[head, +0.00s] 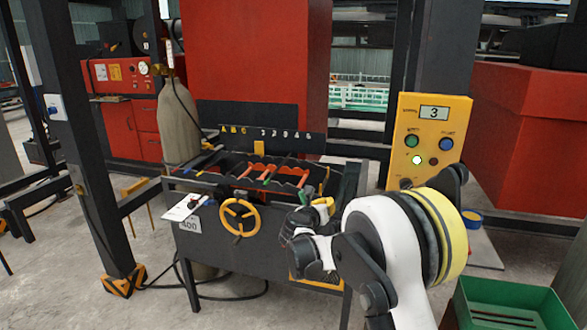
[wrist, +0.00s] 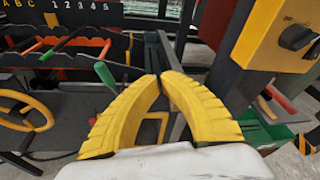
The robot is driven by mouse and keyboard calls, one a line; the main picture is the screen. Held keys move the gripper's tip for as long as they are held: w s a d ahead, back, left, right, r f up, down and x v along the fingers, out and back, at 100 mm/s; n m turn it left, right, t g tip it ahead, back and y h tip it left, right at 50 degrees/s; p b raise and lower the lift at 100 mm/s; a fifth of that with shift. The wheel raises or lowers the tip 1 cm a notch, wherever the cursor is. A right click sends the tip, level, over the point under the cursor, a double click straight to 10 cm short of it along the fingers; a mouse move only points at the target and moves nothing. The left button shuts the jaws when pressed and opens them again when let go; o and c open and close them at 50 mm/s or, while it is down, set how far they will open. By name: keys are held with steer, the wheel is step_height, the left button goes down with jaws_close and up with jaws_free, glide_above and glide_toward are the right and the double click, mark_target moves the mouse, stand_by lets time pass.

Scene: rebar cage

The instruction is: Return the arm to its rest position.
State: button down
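My gripper (wrist: 160,76) fills the lower middle of the wrist view. Its two yellow ribbed fingers lean together and their tips meet, with nothing seen between them. In the head view my arm reaches in from the lower right, with its dark wrist and a bit of yellow finger (head: 325,203) in front of the right part of the dark workbench (head: 215,245). Much of the gripper is hidden there by my own arm. In the wrist view a green-handled tool (wrist: 105,73) lies behind and left of the fingers.
A yellow handwheel (head: 240,218) sits on the bench front. A yellow control box (head: 428,135) showing 3 stands right of the bench. A green crate (head: 510,303) is at the lower right. A dark post (head: 85,150) stands left. Floor at front left is mostly clear.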

steer(key=s+d+r+m+g+y, duration=0.1)
steer(key=s+d+r+m, duration=0.2)
steer(key=s+m, duration=0.4)
steer(key=s+d+r+m+g, duration=0.25)
steer(key=s+m, duration=0.25)
steer(key=s, duration=0.4)
steer(key=s+d+r+m+g+y, duration=0.1)
steer(key=s+d+r+m, duration=0.3)
steer(key=s+m, duration=0.3)
steer(key=s+a+f+m+y, duration=0.1)
steer(key=s+f+m, duration=0.1)
steer(key=s+m, duration=0.3)
steer(key=s+a+f+m+g+y, duration=0.1)
steer(key=s+m, duration=0.4)
steer(key=s, duration=0.7)
steer(key=s+a+f+m+g+y, duration=0.1)
steer(key=s+f+m, duration=0.3)
steer(key=s, duration=0.5)
steer(key=shift+s+a+f+m+y, duration=0.3)
steer(key=shift+m+y, duration=0.4)
steer(key=shift+y, duration=0.2)
